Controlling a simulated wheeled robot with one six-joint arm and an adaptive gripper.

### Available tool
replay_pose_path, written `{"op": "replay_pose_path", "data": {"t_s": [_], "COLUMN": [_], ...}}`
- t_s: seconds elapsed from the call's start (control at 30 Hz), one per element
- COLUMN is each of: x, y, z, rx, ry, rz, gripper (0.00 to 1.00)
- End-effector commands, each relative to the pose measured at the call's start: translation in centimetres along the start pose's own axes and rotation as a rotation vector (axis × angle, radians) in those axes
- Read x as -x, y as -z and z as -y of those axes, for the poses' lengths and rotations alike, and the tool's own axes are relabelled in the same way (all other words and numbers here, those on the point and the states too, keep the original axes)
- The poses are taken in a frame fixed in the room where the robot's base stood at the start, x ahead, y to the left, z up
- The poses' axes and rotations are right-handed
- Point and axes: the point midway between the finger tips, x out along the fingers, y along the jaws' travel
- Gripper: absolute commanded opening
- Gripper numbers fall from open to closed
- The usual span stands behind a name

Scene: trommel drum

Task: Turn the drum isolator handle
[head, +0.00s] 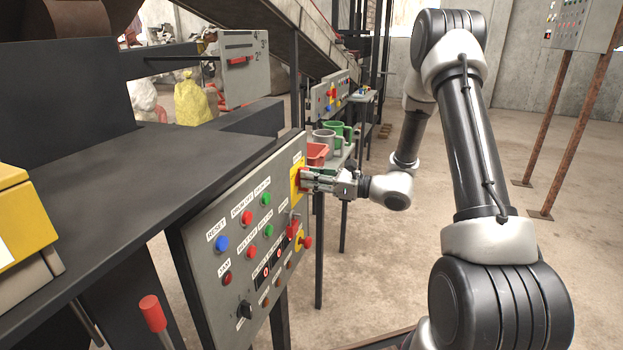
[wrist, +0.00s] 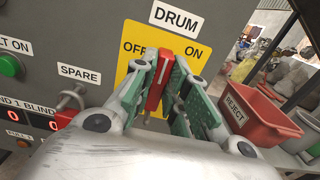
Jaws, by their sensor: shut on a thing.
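The drum isolator handle (wrist: 155,88) is a red lever on a yellow plate (wrist: 124,68) with OFF on its left and ON on its right, below a DRUM label (wrist: 176,18). In the wrist view it stands nearly upright between the two words, its top leaning slightly right. My gripper (wrist: 157,85) is shut on it, with a green-padded finger on each side. In the head view my gripper (head: 308,181) reaches the yellow plate (head: 295,177) at the panel's upper right from the right, and its fingers hide most of the handle.
The grey control panel (head: 218,282) carries several buttons and a red-and-yellow knob (head: 305,242) below my gripper. A SPARE switch (wrist: 70,98) is left of the plate. A red REJECT bin (wrist: 255,118) stands close on the right. Open concrete floor (head: 365,255) lies right of the panel.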

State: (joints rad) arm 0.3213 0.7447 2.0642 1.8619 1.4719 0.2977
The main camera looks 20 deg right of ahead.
Motion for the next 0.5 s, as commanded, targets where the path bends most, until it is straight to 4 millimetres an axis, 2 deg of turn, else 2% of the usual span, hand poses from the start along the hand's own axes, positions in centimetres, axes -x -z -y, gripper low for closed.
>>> {"op": "replay_pose_path", "data": {"t_s": [0.27, 0.5], "x": [0.01, 0.01], "y": [-0.01, 0.04], "z": [-0.14, -0.35], "rx": [0.132, 0.343], "ry": [0.0, 0.001], "rz": [0.0, 0.0], "gripper": [0.0, 0.0]}}
